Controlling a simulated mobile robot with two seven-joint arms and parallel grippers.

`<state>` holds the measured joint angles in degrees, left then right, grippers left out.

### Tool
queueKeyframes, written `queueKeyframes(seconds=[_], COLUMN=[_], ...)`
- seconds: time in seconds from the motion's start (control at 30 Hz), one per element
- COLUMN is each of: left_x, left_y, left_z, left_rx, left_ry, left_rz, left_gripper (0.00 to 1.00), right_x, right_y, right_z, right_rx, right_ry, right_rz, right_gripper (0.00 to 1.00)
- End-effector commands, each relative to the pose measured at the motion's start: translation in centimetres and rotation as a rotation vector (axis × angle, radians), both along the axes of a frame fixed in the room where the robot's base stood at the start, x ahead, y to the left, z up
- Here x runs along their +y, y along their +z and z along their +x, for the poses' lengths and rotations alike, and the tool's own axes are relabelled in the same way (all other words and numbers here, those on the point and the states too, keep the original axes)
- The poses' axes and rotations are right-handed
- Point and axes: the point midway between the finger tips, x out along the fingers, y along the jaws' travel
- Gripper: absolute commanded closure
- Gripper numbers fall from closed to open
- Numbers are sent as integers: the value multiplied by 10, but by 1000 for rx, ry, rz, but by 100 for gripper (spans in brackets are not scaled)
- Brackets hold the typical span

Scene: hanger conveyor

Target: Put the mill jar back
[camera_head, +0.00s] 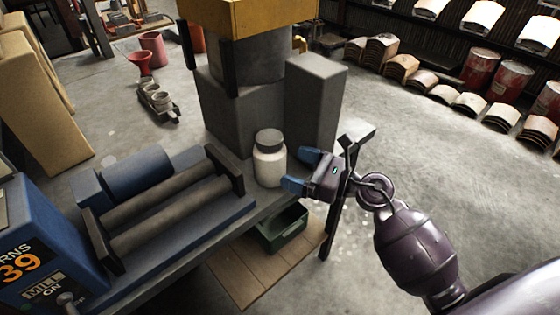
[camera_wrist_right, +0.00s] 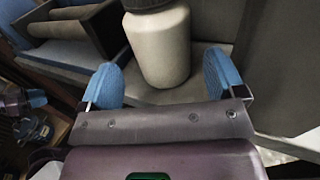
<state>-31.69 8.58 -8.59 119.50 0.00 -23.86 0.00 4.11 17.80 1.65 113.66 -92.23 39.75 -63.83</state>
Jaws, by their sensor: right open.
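The mill jar (camera_head: 269,165) is white with a grey lid and stands upright on the bench, right of the roller mill (camera_head: 165,205). My right gripper (camera_head: 300,172) is open, with its blue fingertips close to the jar's right side. In the right wrist view the jar (camera_wrist_right: 160,45) stands just beyond and between the two blue fingers of the open gripper (camera_wrist_right: 165,82). The jar does not look gripped. The mill's two dark rollers lie bare, with nothing on them.
A grey block-shaped machine (camera_head: 318,105) stands close behind the jar. A blue control box (camera_head: 45,250) with a "MILL ON" label is at the lower left. A green bin (camera_head: 283,228) sits on a wooden shelf below the bench. Open floor lies to the right.

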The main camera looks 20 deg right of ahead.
Motion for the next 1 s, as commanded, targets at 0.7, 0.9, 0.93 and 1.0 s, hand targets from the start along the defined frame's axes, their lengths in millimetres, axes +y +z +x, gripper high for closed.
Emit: queueKeyframes(seconds=[0.7,0.9,0.93,1.0], left_x=[-1,-1,-1,-1], left_y=[0,0,0,-1], left_z=[2,2,2,2], left_rx=[-4,-2,-2,-2], left_ry=[-2,-2,-2,-2], left_rz=[-1,-1,-1,-1], left_gripper=[60,60,60,60], right_x=[-40,-49,-53,-61], right_y=[-1,-13,-17,-29], right_z=[-46,-65,-69,-77], right_rx=[42,285,333,448], right_ry=[-22,-153,-181,-248], right_rz=[98,625,729,969], right_gripper=[11,11,11,11])
